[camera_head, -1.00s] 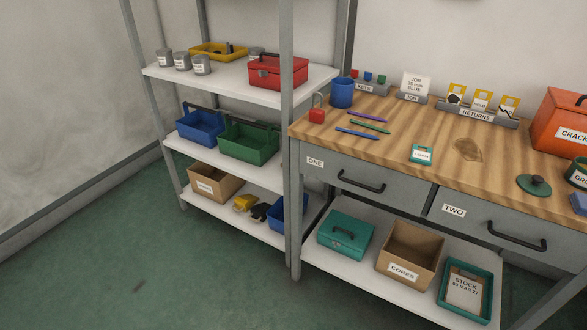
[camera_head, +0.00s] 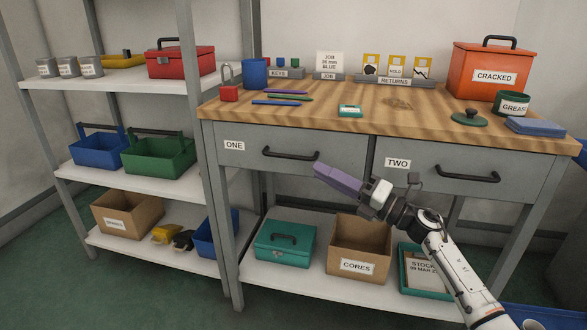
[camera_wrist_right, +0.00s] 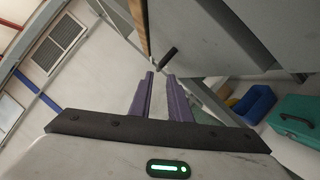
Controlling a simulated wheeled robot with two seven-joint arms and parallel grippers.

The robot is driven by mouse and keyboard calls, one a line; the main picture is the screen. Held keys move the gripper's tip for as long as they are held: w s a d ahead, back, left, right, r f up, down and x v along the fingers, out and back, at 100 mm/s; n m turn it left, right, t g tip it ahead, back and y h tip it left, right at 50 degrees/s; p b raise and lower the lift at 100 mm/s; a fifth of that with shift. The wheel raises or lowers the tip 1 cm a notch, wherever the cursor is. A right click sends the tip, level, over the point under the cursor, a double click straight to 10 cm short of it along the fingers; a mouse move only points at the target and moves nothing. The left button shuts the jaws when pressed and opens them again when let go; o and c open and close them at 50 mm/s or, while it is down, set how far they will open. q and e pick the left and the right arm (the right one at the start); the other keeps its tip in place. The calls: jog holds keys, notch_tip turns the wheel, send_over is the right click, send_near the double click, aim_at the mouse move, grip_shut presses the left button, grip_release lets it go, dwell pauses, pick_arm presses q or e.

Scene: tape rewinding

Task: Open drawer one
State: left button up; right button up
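Drawer one (camera_head: 245,160) is the grey drawer labelled ONE under the wooden worktop. It is closed flush, with a dark bar handle (camera_head: 291,155). My right gripper (camera_head: 320,172), with purple fingers, is just right of and slightly below that handle in the head view, apart from it. In the right wrist view, the two fingers (camera_wrist_right: 160,76) stand apart with nothing between them. The dark handle (camera_wrist_right: 168,56) shows just beyond the fingertips. My left gripper is not in view.
Drawer two (camera_head: 440,180) is closed to the right. The worktop (camera_head: 385,100) carries pens, a padlock, a blue cup and an orange CRACKED box. A shelf below holds a teal box (camera_head: 285,245) and a CORES carton (camera_head: 360,245). A shelf rack (camera_head: 130,80) stands left.

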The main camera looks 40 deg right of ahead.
aim_at(293, 157)
jog(key=b+x, duration=0.1)
jog(key=x, duration=0.8)
jog(key=shift+w+a, duration=0.15)
jog(key=shift+w, duration=0.05)
grip_shut()
